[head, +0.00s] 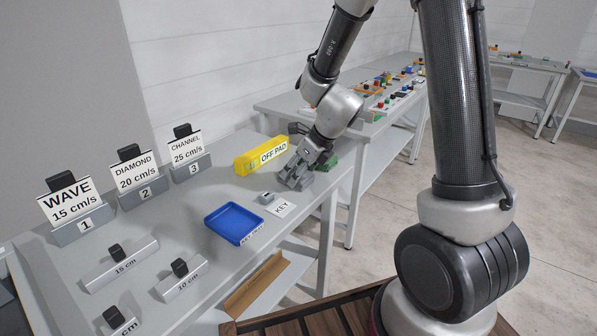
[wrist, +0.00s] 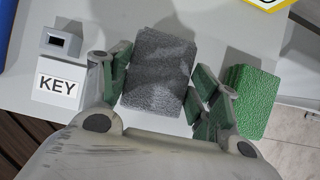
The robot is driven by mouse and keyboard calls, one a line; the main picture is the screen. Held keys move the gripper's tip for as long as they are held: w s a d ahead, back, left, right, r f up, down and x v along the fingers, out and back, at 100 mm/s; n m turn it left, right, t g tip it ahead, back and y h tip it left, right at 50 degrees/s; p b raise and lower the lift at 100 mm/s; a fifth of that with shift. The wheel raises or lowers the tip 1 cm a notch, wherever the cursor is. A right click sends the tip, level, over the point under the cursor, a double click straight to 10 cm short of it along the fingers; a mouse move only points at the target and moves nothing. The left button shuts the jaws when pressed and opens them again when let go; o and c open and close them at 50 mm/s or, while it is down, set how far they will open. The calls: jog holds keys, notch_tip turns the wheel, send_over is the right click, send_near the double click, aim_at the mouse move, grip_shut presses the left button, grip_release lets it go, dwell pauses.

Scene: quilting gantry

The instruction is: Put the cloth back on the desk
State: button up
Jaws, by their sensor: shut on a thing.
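A dark grey, rough-textured folded cloth (wrist: 158,80) sits between the fingers of my gripper (head: 295,182) in the wrist view. My gripper is shut on it, with a finger against each side. In the head view, the gripper is low over the right end of the grey desk (head: 190,263), and the cloth is mostly hidden there. I cannot tell if it touches the desk top. A green textured pad (wrist: 252,100) lies just right of my right finger, close to the desk edge.
A yellow OFF PAD block (head: 262,155) stands behind the gripper. A small grey key holder (head: 267,198) with a KEY label (wrist: 57,90) and a blue tray (head: 234,223) lie left. Numbered card stands (head: 192,167) line the back. A second table (head: 283,107) holds small parts.

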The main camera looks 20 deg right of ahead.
jog(key=o, duration=1.3)
jog(key=shift+f, duration=0.1)
jog(key=shift+o, duration=0.2)
jog(key=v, duration=1.2)
jog(key=s+d+r+n+h, duration=0.1)
jog(key=s+d+r+n, duration=0.2)
jog(key=s+n, duration=0.4)
jog(key=s+d+r+n+h, duration=0.1)
jog(key=s+d+r+n, duration=0.2)
jog(key=s+n, duration=0.4)
jog(key=s+d+r+n+h, duration=0.1)
jog(key=s+d+r+n, duration=0.2)
jog(key=n, duration=1.1)
jog(key=s+d, duration=0.2)
jog(key=s, duration=0.2)
jog(key=shift+s+r+n, duration=0.25)
jog(key=shift+n, duration=0.15)
